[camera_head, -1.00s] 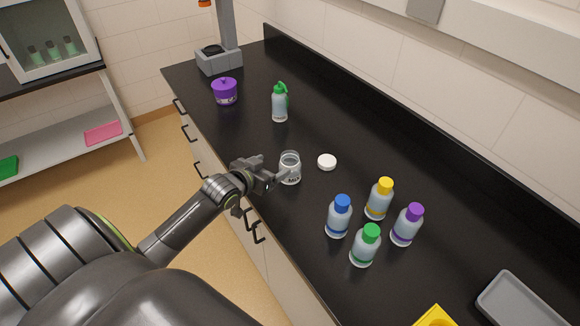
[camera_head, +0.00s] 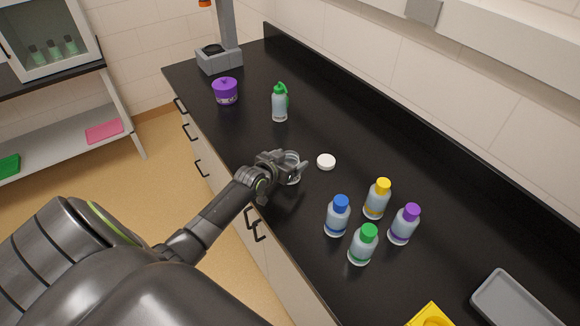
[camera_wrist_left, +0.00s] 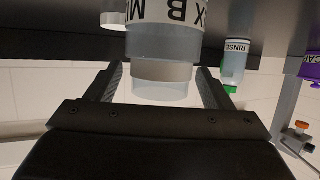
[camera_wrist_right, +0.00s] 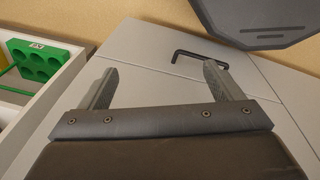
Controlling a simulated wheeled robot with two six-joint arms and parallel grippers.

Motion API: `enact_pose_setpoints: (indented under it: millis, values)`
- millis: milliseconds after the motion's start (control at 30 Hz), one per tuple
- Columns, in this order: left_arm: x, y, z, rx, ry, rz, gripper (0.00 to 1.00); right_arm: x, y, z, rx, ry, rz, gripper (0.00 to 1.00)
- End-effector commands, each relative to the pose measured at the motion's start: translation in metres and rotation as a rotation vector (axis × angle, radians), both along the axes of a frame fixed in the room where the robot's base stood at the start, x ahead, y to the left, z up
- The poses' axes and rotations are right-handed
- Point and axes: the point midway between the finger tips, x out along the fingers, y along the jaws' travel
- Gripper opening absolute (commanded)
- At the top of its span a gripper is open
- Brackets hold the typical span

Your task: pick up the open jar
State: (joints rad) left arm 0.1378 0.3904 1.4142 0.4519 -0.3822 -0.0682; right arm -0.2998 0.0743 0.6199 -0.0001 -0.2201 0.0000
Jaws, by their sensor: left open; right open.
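The open jar (camera_head: 292,178) is clear glass without a lid and stands upright on the black counter. My left gripper (camera_head: 292,166) is at the jar and hides much of it in the head view. In the left wrist view, the jar (camera_wrist_left: 163,62), with its label partly visible, sits between the two spread fingers of the left gripper (camera_wrist_left: 163,85). I cannot tell whether the fingers touch it. A white lid (camera_head: 326,162) lies on the counter just right of the jar. My right gripper (camera_wrist_right: 160,85) is open and empty, in front of a grey cabinet front with a black handle.
Bottles with blue (camera_head: 337,217), yellow (camera_head: 377,200), green (camera_head: 362,246) and purple (camera_head: 404,225) caps stand to the right. A green-topped rinse bottle (camera_head: 280,104) and a purple pot (camera_head: 225,92) stand farther back. A grey tray (camera_head: 515,300) lies at the right.

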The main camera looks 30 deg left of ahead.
Motion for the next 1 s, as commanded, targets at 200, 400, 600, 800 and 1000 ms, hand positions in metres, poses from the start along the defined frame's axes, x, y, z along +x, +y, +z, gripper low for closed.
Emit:
enact_pose_setpoints:
  millis: [200, 400, 600, 800, 1000]
  values:
    - [0.0052, 0.0001, -0.0025, -0.001, 0.000, 0.000, 0.75, 0.0000, -0.0025, 0.0006, -0.003, 0.000, 0.001, 0.86]
    - [0.0051, 0.0001, -0.0024, 0.000, 0.000, 0.000, 0.68, 0.0000, -0.0050, 0.0008, -0.006, 0.000, 0.001, 0.86]
    - [0.0050, 0.0001, -0.0024, 0.000, 0.000, 0.000, 0.42, -0.0001, -0.0061, 0.0009, -0.007, 0.001, 0.002, 0.86]
    - [0.0049, 0.0001, -0.0022, 0.000, 0.000, 0.000, 0.26, -0.0001, -0.0060, 0.0009, -0.007, 0.001, 0.002, 0.86]
    - [0.0051, 0.0002, 0.0004, 0.001, -0.001, 0.000, 0.26, 0.0000, -0.0060, 0.0008, -0.007, 0.000, 0.002, 0.86]
